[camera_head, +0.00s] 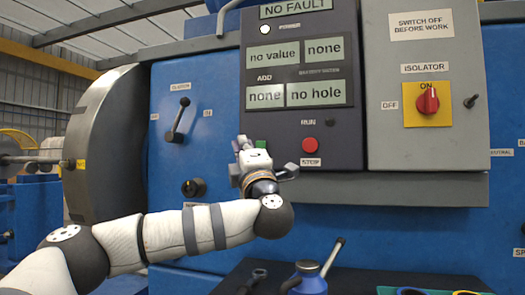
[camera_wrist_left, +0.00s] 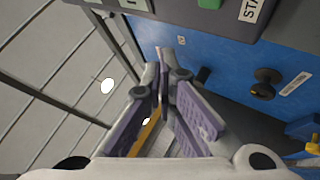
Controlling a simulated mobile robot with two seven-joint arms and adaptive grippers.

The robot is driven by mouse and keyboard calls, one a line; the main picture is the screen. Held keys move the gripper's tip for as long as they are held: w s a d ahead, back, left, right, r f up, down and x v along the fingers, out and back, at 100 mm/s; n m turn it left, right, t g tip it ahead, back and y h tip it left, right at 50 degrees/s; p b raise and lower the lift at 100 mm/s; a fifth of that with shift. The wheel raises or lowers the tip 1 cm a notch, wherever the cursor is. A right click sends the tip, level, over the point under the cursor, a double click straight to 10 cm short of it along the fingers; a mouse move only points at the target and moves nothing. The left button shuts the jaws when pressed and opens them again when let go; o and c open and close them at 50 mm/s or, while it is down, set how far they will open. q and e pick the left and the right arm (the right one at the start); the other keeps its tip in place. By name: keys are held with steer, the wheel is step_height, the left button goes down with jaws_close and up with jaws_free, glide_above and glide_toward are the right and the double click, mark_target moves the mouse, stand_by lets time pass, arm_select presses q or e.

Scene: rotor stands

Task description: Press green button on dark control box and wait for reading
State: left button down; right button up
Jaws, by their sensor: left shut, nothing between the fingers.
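The dark control box (camera_head: 352,120) hangs on the blue machine front, with display panels reading "NO FAULT", "no value", "none", "none" and "no hole". The green button (camera_head: 261,145) shows low on its left side, partly hidden behind my left gripper. It also shows at the top edge of the left wrist view (camera_wrist_left: 208,3), beside a label starting "STA". My left gripper (camera_head: 243,144) is shut and empty, just in front of the box's lower left corner. In the left wrist view its fingertips (camera_wrist_left: 162,62) are below and left of the button, apart from it in the picture. My right gripper is out of view.
A red stop button (camera_head: 309,145) is right of the green one. A grey isolator box (camera_head: 424,85) with a red knob (camera_head: 428,100) adjoins. A clutch lever (camera_head: 178,120) and black knob (camera_head: 194,188) are on the left.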

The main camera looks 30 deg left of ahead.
arm_select(q)
steer(key=w+a+b, duration=0.1)
steer(key=w+b, duration=0.1)
steer(key=w, duration=0.4)
steer(key=shift+w+a+f, duration=0.2)
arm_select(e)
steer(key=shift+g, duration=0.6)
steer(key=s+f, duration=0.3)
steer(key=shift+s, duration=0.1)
arm_select(q)
steer(key=shift+w, duration=0.1)
steer(key=shift+w+a, duration=0.1)
steer(key=shift+w, duration=0.25)
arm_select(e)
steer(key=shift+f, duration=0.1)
